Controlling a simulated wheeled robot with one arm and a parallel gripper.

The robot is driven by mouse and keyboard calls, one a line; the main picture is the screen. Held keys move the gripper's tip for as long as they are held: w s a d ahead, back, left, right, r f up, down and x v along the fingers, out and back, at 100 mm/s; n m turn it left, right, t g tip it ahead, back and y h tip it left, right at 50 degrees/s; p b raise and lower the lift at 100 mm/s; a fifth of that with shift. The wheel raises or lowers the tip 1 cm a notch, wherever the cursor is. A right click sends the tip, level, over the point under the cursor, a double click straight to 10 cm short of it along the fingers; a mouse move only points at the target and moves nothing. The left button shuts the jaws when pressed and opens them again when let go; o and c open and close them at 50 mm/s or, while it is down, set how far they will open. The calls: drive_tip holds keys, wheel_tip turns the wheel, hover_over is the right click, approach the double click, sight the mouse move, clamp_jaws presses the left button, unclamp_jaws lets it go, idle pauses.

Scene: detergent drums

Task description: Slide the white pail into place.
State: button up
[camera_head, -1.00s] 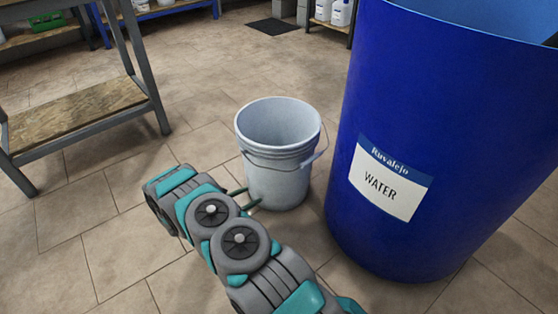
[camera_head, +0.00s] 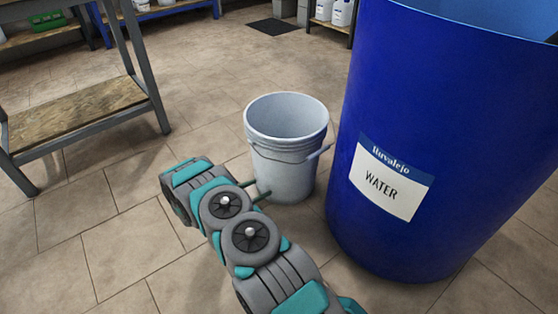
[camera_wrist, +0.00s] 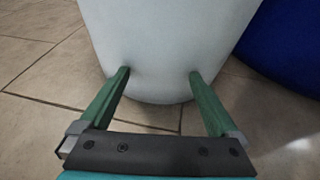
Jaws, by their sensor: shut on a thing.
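The white pail (camera_head: 285,168) stands upright and open on the tiled floor, just left of the blue water drum (camera_head: 400,120). Its handle hangs at its right side. In the head view only a narrow gap shows between pail and drum. My gripper (camera_wrist: 159,76) is low at the near left side of the pail, its two green fingers apart and shut on the pail's wall. In the wrist view the pail (camera_wrist: 160,40) fills the top middle, and the drum (camera_wrist: 290,45) shows at the top right. The pail's far side is hidden.
A grey metal bench with a wooden lower shelf (camera_head: 75,112) stands at the left. A dark mat (camera_head: 274,27) and a shelf with white jugs (camera_head: 341,14) are at the back. The floor behind and left of the pail is clear.

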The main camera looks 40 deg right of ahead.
sight(263, 185)
drive_tip(key=shift+d+b, duration=0.3)
drive_tip(key=shift+d, duration=1.85)
drive_tip(key=shift+w+d+b, duration=0.15)
drive_tip(key=shift+d+b, duration=0.2)
drive_tip(key=shift+d, duration=1.15)
drive_tip(key=shift+w+d+b, duration=0.2)
drive_tip(key=shift+d+b, duration=0.15)
drive_tip(key=shift+d, duration=1.1)
drive_tip(key=shift+w+d+b, duration=0.15)
drive_tip(key=shift+d+b, duration=0.2)
drive_tip(key=shift+d, duration=1.15)
drive_tip(key=shift+d, duration=2.25)
drive_tip(key=shift+w+d, duration=0.15)
drive_tip(key=shift+d, duration=1)
drive_tip(key=shift+w+d, duration=0.15)
drive_tip(key=shift+d, duration=0.95)
drive_tip(key=v, duration=0.4)
drive_tip(key=p+v, duration=0.1)
drive_tip(key=v, duration=0.1)
drive_tip(key=shift+w+r, duration=0.1)
drive_tip(key=shift+r, duration=0.3)
drive_tip(key=shift+a+r, duration=0.2)
drive_tip(key=shift+a, duration=0.5)
